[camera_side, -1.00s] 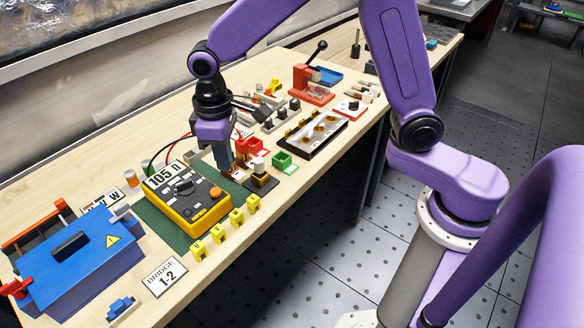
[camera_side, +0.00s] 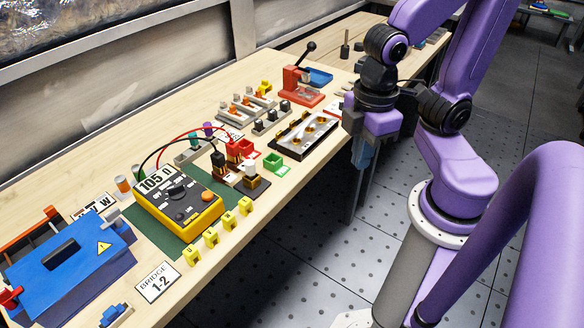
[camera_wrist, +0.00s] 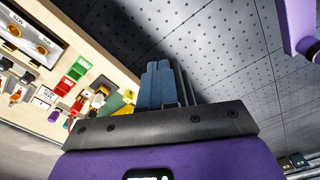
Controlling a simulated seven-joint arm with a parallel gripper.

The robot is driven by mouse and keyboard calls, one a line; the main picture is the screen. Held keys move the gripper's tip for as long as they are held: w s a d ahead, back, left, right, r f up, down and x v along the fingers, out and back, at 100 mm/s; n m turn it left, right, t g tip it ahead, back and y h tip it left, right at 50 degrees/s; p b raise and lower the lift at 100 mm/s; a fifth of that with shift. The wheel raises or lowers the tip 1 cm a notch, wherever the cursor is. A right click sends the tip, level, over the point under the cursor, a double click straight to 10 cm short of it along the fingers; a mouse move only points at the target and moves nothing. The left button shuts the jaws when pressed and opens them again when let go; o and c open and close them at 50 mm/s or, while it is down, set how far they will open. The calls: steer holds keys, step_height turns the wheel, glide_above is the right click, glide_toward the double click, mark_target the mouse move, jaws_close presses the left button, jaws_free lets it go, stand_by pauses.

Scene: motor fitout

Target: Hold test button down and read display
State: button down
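The yellow multimeter (camera_side: 180,203) lies on a green mat (camera_side: 140,219) at the middle left of the bench. Its raised display (camera_side: 156,180) reads about 105 Ω. A dark dial sits on its face, and an orange button (camera_side: 206,197) is near its right end. The button stands raised with nothing on it. My gripper (camera_side: 360,165) hangs past the bench's front edge, far right of the meter. Its fingertips are together and empty, pointing down. They also show together in the wrist view (camera_wrist: 161,80), over the floor. The meter is not clearly seen there.
Black and red leads arc from the meter to a probe stand (camera_side: 240,170). Yellow numbered clips (camera_side: 228,220) line its front. A blue motor box (camera_side: 70,262), bridge card (camera_side: 158,282), green tray (camera_side: 278,163), metal terminal plate (camera_side: 308,130) and red press (camera_side: 302,85) stand around.

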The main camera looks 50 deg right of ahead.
steer(key=shift+s+d, duration=0.5)
steer(key=shift+s, duration=0.2)
